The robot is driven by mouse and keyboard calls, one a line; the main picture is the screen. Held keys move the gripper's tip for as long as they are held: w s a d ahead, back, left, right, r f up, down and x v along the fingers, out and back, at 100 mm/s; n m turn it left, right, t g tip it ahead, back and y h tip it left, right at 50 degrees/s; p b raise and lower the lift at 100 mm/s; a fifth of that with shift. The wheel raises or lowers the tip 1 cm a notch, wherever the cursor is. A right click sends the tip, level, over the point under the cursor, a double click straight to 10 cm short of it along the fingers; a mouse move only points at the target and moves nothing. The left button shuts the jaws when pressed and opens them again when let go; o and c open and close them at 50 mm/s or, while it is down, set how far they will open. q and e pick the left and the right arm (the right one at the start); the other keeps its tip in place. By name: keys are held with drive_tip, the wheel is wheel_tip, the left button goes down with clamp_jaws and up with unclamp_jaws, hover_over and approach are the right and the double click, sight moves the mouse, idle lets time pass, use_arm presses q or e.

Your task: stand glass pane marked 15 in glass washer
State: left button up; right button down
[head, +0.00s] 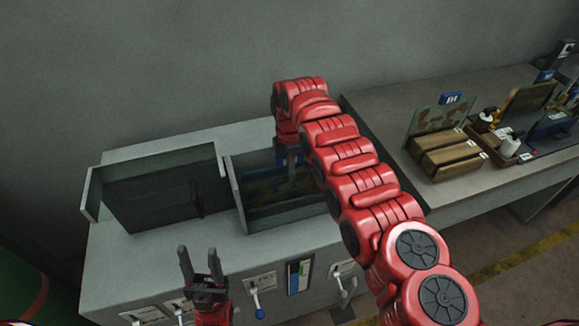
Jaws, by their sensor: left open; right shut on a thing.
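The glass washer (150,241) is a grey cabinet with two open dark bays in its top. My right gripper (291,172) reaches down into its right bay (237,196). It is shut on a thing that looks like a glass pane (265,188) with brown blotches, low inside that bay. The arm and the bay wall hide much of the pane, and no number 15 can be read on it. I cannot tell whether the pane touches the bay floor. My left gripper (201,262) is open and empty, in front of the washer, fingers pointing up.
The left bay (150,195) looks empty. Levers (256,299) and a blue gauge (299,276) are on the washer's front.

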drive_tip(key=shift+f+b, duration=0.5)
drive_tip(key=shift+b, duration=0.1)
idle(0.4)
drive_tip(key=c, duration=0.7)
unclamp_jaws()
wheel_tip(320, 180, up, 5)
drive_tip(key=shift+a+b, duration=0.1)
drive_tip(key=shift+b, duration=0.8)
wheel_tip(320, 180, up, 4)
drive_tip(key=shift+a+r+p, duration=0.1)
drive_tip(key=shift+p, duration=0.2)
drive_tip(key=r+p, duration=0.7)
drive_tip(key=shift+s+d, duration=0.1)
drive_tip(key=shift+d, duration=0.15)
drive_tip(key=shift+a+r+p, duration=0.1)
drive_tip(key=shift+r+p, duration=0.55)
drive_tip(key=shift+p, duration=0.15)
